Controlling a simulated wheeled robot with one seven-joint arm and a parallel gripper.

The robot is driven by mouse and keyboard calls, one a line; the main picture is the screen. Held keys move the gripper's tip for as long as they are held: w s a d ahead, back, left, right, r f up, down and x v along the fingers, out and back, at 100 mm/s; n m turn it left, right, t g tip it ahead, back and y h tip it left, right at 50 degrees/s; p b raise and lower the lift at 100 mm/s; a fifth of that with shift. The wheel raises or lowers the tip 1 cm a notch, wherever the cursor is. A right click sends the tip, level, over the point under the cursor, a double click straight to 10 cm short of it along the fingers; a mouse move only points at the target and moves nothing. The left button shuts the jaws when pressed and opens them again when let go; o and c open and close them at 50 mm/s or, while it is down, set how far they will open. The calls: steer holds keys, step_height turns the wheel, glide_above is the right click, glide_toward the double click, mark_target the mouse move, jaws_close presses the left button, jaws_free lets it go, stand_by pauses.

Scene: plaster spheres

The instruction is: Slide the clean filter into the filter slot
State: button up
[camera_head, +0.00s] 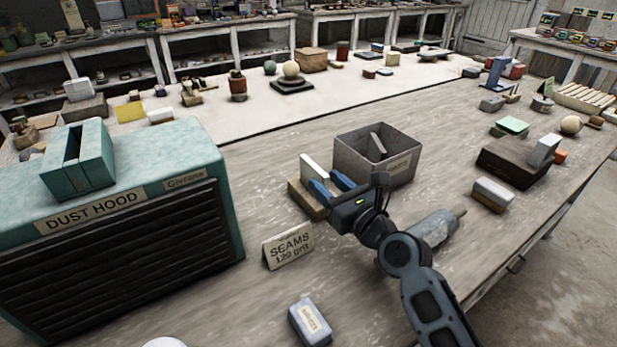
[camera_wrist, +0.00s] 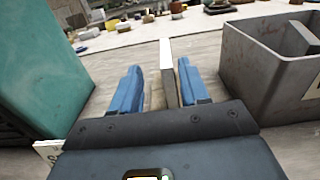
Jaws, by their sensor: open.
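The clean filter, a thin white panel (camera_head: 312,172), stands upright in a wooden block (camera_head: 306,199) on the table. The filter slot is the dark opening in the teal housing (camera_head: 90,165) on top of the dust hood (camera_head: 130,225); it looks empty. My gripper (camera_head: 331,186) is open, its blue fingers pointing at the filter. In the wrist view the white panel (camera_wrist: 167,72) shows between the fingers (camera_wrist: 157,88), close to the right one. I cannot tell whether the fingertips reach past its near edge. Nothing is held.
A grey metal bin (camera_head: 372,150) holding a grey panel (camera_head: 378,145) stands close to the right of the filter. A "SEAMS 120 grit" sign (camera_head: 288,246) stands in front, between hood and arm. A labelled block (camera_head: 310,322) lies nearer.

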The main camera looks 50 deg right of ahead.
mark_target(314, 165)
steer(key=x, duration=0.6)
steer(key=shift+w+d, duration=0.25)
steer(key=shift+d, duration=0.25)
jaws_close()
